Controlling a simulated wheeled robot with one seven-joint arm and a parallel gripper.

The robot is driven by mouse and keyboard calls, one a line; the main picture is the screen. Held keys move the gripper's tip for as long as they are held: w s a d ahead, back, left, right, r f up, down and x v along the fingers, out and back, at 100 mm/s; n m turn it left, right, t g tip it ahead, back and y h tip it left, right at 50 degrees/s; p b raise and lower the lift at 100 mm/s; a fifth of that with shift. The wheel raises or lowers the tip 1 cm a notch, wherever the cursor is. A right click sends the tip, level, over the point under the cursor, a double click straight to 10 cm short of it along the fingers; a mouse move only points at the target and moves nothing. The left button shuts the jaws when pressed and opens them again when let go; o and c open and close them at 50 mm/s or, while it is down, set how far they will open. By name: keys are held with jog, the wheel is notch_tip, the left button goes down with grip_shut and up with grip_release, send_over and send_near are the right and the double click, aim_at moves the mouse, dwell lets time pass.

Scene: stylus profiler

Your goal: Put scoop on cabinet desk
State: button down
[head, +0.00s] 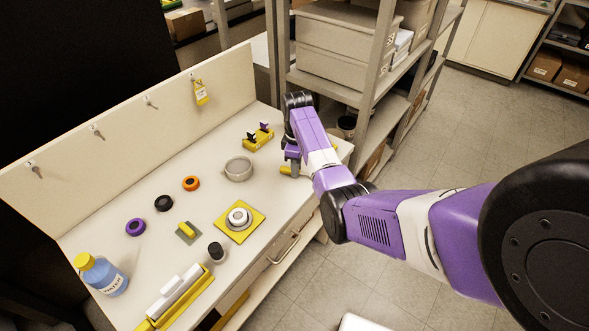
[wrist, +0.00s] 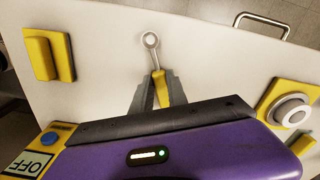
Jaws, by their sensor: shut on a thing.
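The scoop (wrist: 160,88) has a yellow handle and a small, round metal end, which points away from my gripper in the wrist view. My gripper (wrist: 155,94) is shut on its handle, with a dark finger on each side. In the head view my gripper (head: 292,160) is low over the right end of the white cabinet desk (head: 205,155), near its front edge. A yellow bit beside the fingers there is mostly hidden by my arm. I cannot tell whether the scoop touches the desk top.
A metal ring dish (head: 239,169), a yellow pad with a round piece (head: 240,220), a black-capped jar (head: 216,252), tape rolls (head: 164,203) and a water bottle (head: 102,275) stand on the desk. A yellow holder (head: 258,137) is behind my gripper. A shelf rack (head: 380,50) stands beyond.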

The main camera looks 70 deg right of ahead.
jog(key=shift+f, duration=0.1)
jog(key=c, duration=1.3)
grip_release()
notch_tip(320, 180, up, 12)
jog(key=shift+p, duration=0.4)
